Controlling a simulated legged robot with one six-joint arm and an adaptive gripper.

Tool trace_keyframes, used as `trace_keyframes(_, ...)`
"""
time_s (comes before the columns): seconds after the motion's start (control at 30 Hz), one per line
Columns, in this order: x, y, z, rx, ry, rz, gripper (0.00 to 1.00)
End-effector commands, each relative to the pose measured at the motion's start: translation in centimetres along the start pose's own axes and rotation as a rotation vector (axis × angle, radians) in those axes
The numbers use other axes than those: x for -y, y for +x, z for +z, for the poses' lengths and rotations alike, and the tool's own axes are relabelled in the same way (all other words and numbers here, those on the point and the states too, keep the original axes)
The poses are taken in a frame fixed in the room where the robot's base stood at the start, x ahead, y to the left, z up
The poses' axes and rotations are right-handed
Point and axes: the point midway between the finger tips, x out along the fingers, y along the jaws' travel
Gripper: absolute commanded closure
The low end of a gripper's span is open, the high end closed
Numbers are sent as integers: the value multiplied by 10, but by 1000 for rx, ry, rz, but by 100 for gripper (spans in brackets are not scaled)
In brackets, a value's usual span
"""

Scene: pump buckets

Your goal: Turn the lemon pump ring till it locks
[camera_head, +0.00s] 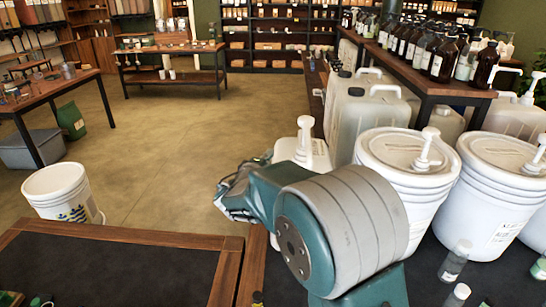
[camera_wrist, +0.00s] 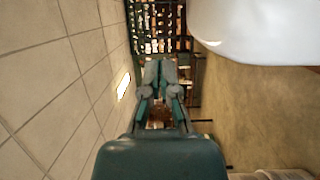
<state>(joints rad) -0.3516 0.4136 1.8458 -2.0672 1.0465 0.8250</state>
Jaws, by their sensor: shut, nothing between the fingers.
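A smaller white container (camera_head: 318,157) with a pump (camera_head: 304,130) stands behind my arm. I cannot tell which pump is the lemon one, and no pump ring shows clearly. My gripper (camera_wrist: 160,72) is shut and empty in the wrist view, apart from a smooth white surface (camera_wrist: 265,30) at the upper right. My arm hides part of the near table.
Small clear bottles (camera_head: 455,260) stand on the dark tabletop at the lower right. An open white bucket (camera_head: 60,190) is at the left. The tiled floor (camera_head: 170,140) is clear.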

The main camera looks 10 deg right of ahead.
Motion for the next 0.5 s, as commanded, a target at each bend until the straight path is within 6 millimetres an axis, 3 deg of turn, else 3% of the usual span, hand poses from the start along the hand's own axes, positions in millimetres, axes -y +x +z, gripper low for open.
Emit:
trace_keyframes(0.3,0,57,4,3,2,-1,100)
trace_keyframes(0.4,-1,70,5,3,0,0,100)
trace_keyframes(0.5,-1,70,19,2,-1,0,100)
